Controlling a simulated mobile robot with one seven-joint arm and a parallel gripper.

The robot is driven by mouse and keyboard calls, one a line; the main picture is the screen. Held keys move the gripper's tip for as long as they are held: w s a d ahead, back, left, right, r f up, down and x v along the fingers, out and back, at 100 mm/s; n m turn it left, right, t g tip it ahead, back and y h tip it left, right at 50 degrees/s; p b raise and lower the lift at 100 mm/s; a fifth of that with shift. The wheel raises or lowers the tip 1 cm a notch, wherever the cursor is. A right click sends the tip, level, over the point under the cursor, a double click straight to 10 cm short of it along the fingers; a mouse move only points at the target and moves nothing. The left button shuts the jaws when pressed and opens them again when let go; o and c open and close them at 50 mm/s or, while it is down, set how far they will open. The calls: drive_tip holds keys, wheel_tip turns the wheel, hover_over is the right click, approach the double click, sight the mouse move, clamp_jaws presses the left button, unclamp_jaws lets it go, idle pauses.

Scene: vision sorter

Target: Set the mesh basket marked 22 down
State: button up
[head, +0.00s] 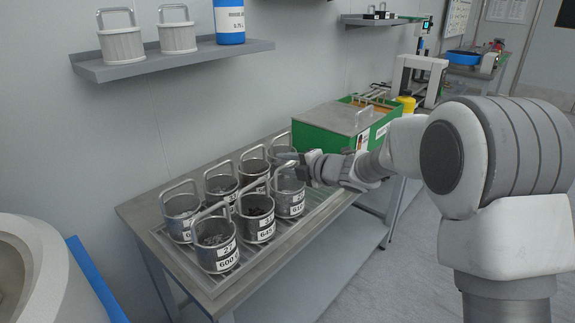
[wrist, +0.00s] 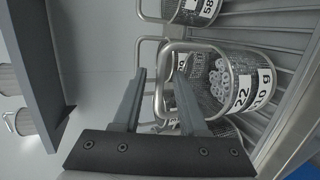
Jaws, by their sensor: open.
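The mesh basket marked 22 (wrist: 242,88) is a round metal basket with a looped handle and holds pale ring-like pieces. In the head view it seems to be the basket (head: 290,200) under my gripper, standing upright among the others on the slatted tray (head: 193,272). Its label is too small there to be sure. My gripper (head: 284,160) is open at handle height. In the wrist view my gripper (wrist: 160,72) has its two fingers apart, with the handle bar showing between them. I cannot tell whether either finger touches it.
Several similar baskets stand close around it, including a front one (head: 215,240) and one marked 58 (wrist: 195,10). A green box (head: 320,140) stands behind on the table.

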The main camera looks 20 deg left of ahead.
drive_tip(key=shift+r, duration=0.25)
drive_tip(key=s+d+r+m+t+h+p, duration=0.1)
drive_tip(key=s+d+r+m+t+h, duration=0.25)
drive_tip(key=d, duration=0.65)
drive_tip(key=s+d+r+m+h, duration=0.3)
drive_tip(key=d+r+m, duration=0.3)
drive_tip(key=d, duration=0.5)
drive_tip(key=s+d+r+m+t+h+p, duration=0.1)
drive_tip(key=s+d+r+m+t+h, duration=0.2)
drive_tip(key=d+m, duration=0.5)
drive_tip(key=s+d+f+m+g+h, duration=0.2)
drive_tip(key=s+d+m+g+h, duration=0.2)
drive_tip(key=s+d+m, duration=0.6)
drive_tip(key=s+a+f+m+g+y, duration=0.1)
drive_tip(key=s+f+g, duration=0.1)
drive_tip(key=s, duration=0.5)
drive_tip(key=s+a+f+m+g, duration=0.1)
drive_tip(key=s+f+g, duration=0.1)
drive_tip(key=s, duration=0.6)
drive_tip(key=shift+s+a+f+m+y, duration=0.15)
drive_tip(key=shift+s+f+m+y, duration=0.05)
drive_tip(key=shift+f+m+y, duration=0.15)
